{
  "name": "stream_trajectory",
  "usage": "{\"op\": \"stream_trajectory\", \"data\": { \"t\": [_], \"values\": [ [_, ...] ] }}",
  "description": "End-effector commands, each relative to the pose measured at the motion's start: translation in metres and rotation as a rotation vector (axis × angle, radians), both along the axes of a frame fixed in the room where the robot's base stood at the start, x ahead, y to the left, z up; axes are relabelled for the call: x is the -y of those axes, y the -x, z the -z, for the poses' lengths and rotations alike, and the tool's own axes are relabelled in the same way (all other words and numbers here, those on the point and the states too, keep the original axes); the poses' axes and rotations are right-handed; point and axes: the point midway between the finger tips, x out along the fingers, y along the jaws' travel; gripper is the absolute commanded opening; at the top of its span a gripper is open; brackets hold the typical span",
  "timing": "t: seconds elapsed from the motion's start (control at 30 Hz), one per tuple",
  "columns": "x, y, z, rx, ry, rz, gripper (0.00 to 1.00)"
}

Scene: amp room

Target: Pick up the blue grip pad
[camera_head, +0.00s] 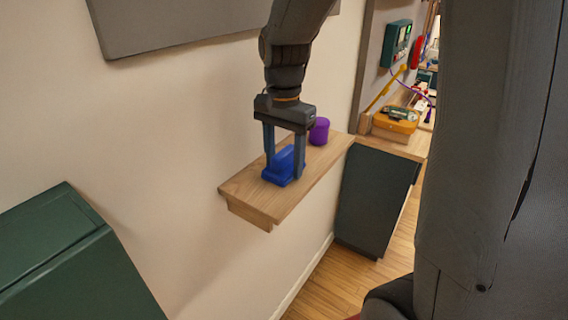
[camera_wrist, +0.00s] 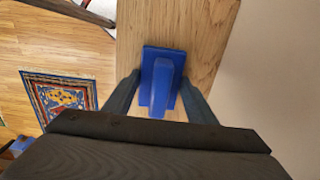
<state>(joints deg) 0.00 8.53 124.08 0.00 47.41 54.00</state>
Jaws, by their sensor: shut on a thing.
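The blue grip pad (camera_head: 281,168) is on the wooden wall shelf (camera_head: 247,193), towards its near end. It has a flat base with a raised handle. My gripper (camera_head: 284,172) points down over it, shut on the pad with one finger on each side. In the wrist view the blue grip pad (camera_wrist: 163,82) lies between the fingertips of my gripper (camera_wrist: 163,92), over the wood. I cannot tell whether its base touches the shelf.
A purple round container (camera_head: 319,131) stands behind the pad on the shelf. A dark green cabinet (camera_head: 70,255) is at the lower left. An orange case (camera_head: 396,119) sits on a farther counter. A patterned rug (camera_wrist: 62,97) lies on the floor.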

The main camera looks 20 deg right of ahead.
Motion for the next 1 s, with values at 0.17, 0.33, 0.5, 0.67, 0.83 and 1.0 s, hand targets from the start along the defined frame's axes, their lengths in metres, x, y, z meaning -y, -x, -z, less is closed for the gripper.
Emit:
{"op": "stream_trajectory", "data": {
  "t": [0.17, 0.33, 0.5, 0.67, 0.83, 1.0],
  "values": [
    [0.0, -0.001, -0.013, 0.004, 0.0, 0.0, 0.27],
    [0.0, -0.002, -0.045, 0.007, 0.0, 0.0, 0.27],
    [0.0, -0.001, -0.076, 0.005, 0.0, 0.0, 0.27],
    [0.0, -0.001, -0.094, 0.002, 0.0, 0.0, 0.27],
    [0.0, 0.0, -0.1, 0.001, 0.0, 0.0, 0.27],
    [0.0, 0.0, -0.1, 0.0, 0.0, 0.0, 0.27]
  ]
}}
